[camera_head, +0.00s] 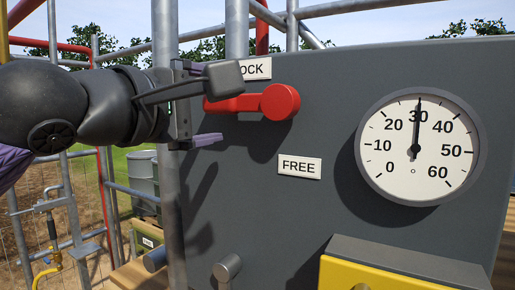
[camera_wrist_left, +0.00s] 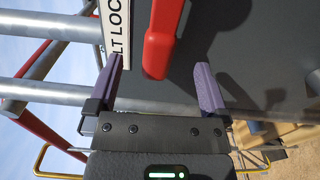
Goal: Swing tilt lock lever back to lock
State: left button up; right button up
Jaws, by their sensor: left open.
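The red tilt lock lever (camera_head: 235,104) is on a dark grey panel (camera_head: 330,75). Its round pivot is at the right, and its arm points left, nearly level, just under the partly hidden LOCK label (camera_head: 258,69). A FREE label (camera_head: 300,167) sits below the lever. My left gripper (camera_head: 203,106) is open at the lever's left end, one finger above it and one below. In the left wrist view the lever's end (camera_wrist_left: 158,50) shows between the spread purple fingers (camera_wrist_left: 159,75); no contact is visible. My right gripper is out of view.
A round dial gauge (camera_head: 416,147) on the panel's right reads about 30. A yellow box with a grey top (camera_head: 400,262) and a dark knob (camera_head: 227,267) sit below. Galvanised poles (camera_head: 165,40) stand at the left, close to my gripper.

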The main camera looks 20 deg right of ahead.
pick_arm(q)
jog(key=b+v, duration=0.2)
jog(key=v, duration=0.2)
jog(key=shift+s+a+f, duration=0.1)
jog(key=shift+f, duration=0.1)
jog(key=shift+s+a+r+b, duration=0.15)
jog(key=shift+s+a+b, duration=0.15)
jog(key=shift+s+a, duration=0.15)
